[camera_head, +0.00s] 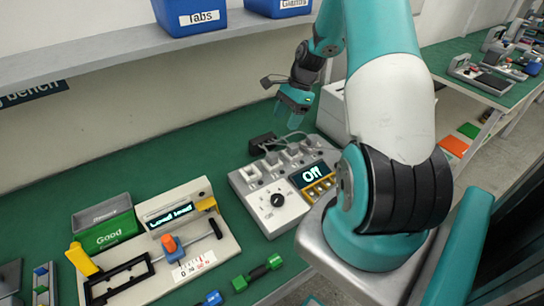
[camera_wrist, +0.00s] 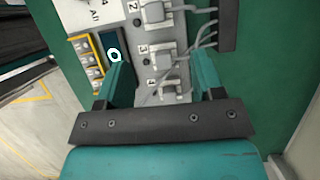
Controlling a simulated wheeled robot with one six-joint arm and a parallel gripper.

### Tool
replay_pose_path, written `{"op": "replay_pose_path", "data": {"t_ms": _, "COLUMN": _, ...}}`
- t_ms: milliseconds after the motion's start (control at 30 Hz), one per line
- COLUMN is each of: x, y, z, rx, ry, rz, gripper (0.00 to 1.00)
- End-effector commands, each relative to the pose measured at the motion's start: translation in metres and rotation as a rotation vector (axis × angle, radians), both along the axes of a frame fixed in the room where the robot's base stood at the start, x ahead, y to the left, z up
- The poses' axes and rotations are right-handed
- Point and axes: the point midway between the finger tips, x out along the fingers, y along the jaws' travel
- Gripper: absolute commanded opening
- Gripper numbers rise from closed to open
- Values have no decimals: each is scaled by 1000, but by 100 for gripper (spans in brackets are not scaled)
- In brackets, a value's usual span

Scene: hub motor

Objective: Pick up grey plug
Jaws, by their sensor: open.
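Grey plugs (camera_wrist: 160,55) sit in a row on a light grey tester box, with grey cables running from them to the right in the wrist view. Labels 2, 3 and 4 show beside them. The plugs also show in the head view (camera_head: 273,160). I cannot tell which single plug the task means. My gripper (camera_head: 292,110) hangs above the far end of the box, apart from it. In the wrist view my gripper (camera_wrist: 160,64) is open and empty, its teal fingers framing the plugs marked 3 and 4 from above.
A green "Good" bin (camera_head: 107,232) and a lever fixture (camera_head: 188,266) stand left. A shelf with blue bins (camera_head: 190,17) is above.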

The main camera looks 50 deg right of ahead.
Motion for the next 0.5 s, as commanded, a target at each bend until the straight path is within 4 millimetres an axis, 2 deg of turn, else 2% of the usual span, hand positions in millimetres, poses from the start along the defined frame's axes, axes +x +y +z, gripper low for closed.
{"op": "replay_pose_path", "data": {"t_ms": 300, "x": 6, "y": 27, "z": -60, "rx": 3, "ry": 2, "rz": 6, "gripper": 62}}
{"op": "replay_pose_path", "data": {"t_ms": 500, "x": 8, "y": 33, "z": -75, "rx": 0, "ry": 0, "rz": 6, "gripper": 62}}
